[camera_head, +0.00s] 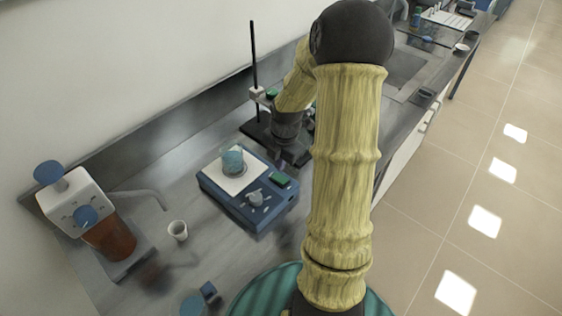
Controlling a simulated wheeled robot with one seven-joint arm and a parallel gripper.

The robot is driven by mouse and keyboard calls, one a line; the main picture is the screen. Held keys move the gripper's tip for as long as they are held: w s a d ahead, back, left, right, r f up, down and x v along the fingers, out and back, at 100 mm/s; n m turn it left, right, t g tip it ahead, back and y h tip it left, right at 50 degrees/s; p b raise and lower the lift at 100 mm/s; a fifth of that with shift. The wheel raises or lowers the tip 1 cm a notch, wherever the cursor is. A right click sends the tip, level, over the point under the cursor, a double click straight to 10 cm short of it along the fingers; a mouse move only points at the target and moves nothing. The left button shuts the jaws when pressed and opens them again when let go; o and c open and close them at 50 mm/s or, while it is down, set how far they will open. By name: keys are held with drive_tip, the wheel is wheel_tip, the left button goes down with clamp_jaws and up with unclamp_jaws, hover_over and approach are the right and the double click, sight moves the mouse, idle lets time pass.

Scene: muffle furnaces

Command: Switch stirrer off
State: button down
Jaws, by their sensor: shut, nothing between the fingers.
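The stirrer (222,197) is a blue box with a white top plate, standing on the grey bench left of my arm. A small beaker with bluish contents (232,164) stands on its plate. Its front panel has a pale knob (256,198), a few small controls and a green patch (279,180). Whether it is running cannot be seen. My gripper (296,158) is dark and points down beyond the stirrer's right back side, near the stand's base. It is shut and holds nothing. Its fingertips are small and hard to make out, and contact with anything cannot be told.
A stand with a black rod (254,58) rises behind the stirrer. A dispenser with a brown-orange bottle (109,240) stands left, with a white cup (178,231) between. Blue items (208,292) lie at the front. A sink (405,68) is at the back right.

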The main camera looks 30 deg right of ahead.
sight(275, 178)
wheel_tip(275, 178, up, 10)
drive_tip(key=w, duration=0.1)
drive_tip(key=shift+w+a+b, duration=0.15)
drive_tip(key=shift+a+b, duration=0.1)
drive_tip(key=shift+b, duration=0.1)
drive_tip(key=shift+a+f, duration=0.1)
drive_tip(key=s+a+f+m, duration=0.1)
drive_tip(key=s+a+m, duration=0.5)
drive_tip(key=m, duration=0.4)
drive_tip(key=s+a+f+m+t, duration=0.1)
drive_tip(key=s+a+m, duration=0.5)
drive_tip(key=m, duration=0.5)
drive_tip(key=shift+s+a+m, duration=0.25)
drive_tip(key=shift+a+m, duration=0.05)
drive_tip(key=shift+a, duration=0.9)
drive_tip(key=shift+w, duration=0.1)
